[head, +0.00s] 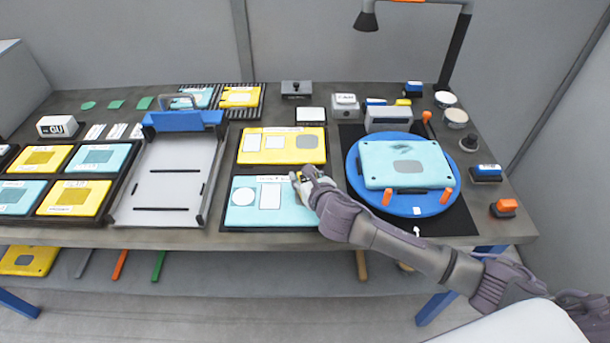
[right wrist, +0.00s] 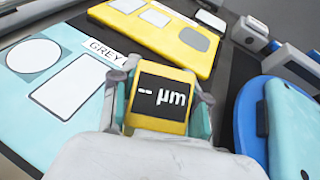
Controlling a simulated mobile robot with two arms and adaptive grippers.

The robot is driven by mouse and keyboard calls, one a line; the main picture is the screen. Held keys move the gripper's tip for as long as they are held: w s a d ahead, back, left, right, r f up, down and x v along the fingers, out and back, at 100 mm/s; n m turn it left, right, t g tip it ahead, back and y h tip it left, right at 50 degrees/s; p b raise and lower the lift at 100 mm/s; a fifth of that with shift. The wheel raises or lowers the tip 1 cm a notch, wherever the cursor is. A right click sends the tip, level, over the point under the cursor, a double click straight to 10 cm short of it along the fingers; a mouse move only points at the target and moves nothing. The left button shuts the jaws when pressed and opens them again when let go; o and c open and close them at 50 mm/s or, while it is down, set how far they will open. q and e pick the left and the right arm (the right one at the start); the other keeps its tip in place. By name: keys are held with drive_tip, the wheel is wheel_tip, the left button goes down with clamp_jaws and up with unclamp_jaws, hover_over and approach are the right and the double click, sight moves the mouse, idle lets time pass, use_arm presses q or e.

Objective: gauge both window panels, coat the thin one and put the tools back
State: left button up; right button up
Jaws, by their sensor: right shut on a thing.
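My right gripper (head: 308,184) is shut on a yellow gauge (right wrist: 160,97), whose dark display reads "-- µm". The gauge is over the right part of a light-blue panel (head: 233,216) with a white circle and a white rectangle. A label starting "GREY" shows on this panel in the right wrist view (right wrist: 52,75); the gripper hides the rest. Behind it lies a yellow panel (head: 282,157) with two pale patches and a grey one. I cannot tell whether the gauge touches the panel. My left gripper is not in view.
A light-blue panel (head: 380,160) with a grey patch lies on a blue turntable (head: 353,182) with orange clamps at right. A grey tray (head: 170,200) with a blue bar stands left, beside racked panels (head: 40,158). Blocks and round tins (head: 456,116) stand at back right.

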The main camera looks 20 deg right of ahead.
drive_tip(key=shift+f, duration=0.1)
idle(0.3)
drive_tip(key=o, duration=1.4)
drive_tip(key=shift+f, duration=0.1)
wheel_tip(320, 180, up, 6)
drive_tip(key=p, duration=0.7)
